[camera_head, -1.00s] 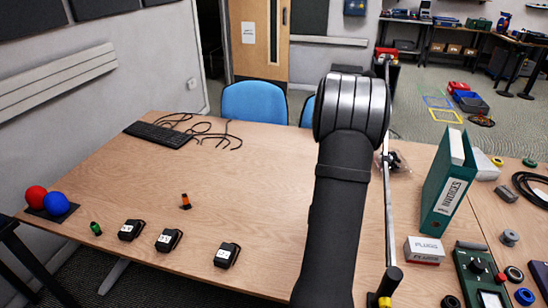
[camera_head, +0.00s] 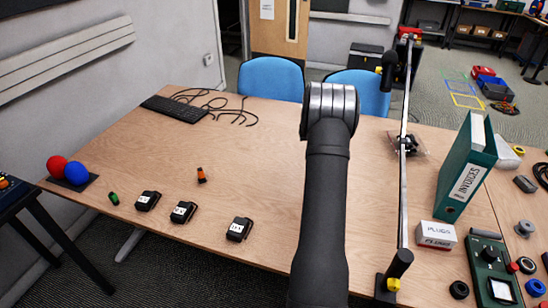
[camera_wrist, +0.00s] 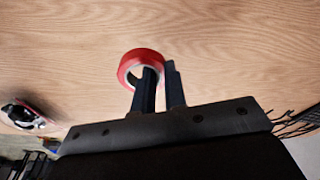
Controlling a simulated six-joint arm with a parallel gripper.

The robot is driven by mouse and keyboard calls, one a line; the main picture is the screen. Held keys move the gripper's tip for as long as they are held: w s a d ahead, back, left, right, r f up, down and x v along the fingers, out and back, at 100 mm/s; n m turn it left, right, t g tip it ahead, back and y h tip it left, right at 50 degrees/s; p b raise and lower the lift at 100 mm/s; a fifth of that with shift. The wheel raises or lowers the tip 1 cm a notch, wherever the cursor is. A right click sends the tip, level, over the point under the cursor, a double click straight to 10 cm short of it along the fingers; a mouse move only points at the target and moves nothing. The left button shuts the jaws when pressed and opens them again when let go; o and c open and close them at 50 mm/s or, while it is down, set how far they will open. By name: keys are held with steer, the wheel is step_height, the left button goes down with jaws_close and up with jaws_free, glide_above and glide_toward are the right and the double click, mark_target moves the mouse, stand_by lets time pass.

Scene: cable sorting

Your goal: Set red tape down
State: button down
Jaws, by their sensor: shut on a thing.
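In the wrist view a roll of red tape (camera_wrist: 139,62) is at the fingertips of my gripper (camera_wrist: 158,72). One finger passes through the ring and the other is outside it, so the jaws are shut on the tape's wall. Bare wood tabletop (camera_wrist: 225,40) shows behind the tape; I cannot tell whether the tape touches it. In the head view my arm hides the gripper and the tape, and the wooden table (camera_head: 265,150) spreads on both sides of the arm.
A keyboard (camera_head: 178,108) with loose black cables (camera_head: 215,100) lies at the back left. Several black adapters (camera_head: 183,212) sit along the front edge. Right of my arm stand a metal pole (camera_head: 403,160), a green binder (camera_head: 466,170) and a plugs box (camera_head: 436,235). The table's left-middle is mostly clear.

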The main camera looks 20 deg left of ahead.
glide_above(285, 164)
steer(key=f, duration=0.6)
steer(key=shift+s+d+f, duration=0.1)
steer(key=shift+s+f, duration=0.2)
steer(key=shift+f, duration=2.1)
steer(key=shift+f, duration=0.2)
steer(key=c, duration=1.5)
jaws_free()
steer(key=shift+r, duration=0.1)
steer(key=r, duration=0.3)
steer(key=s+r, duration=0.1)
steer(key=r, duration=0.7)
steer(key=shift+s+d, duration=0.2)
steer(key=shift+d, duration=0.05)
steer(key=shift+o, duration=0.8)
steer(key=shift+r, duration=0.3)
steer(key=o, duration=0.8)
steer(key=shift+s+r, duration=0.1)
steer(key=shift+r, duration=0.1)
steer(key=shift+c, duration=0.2)
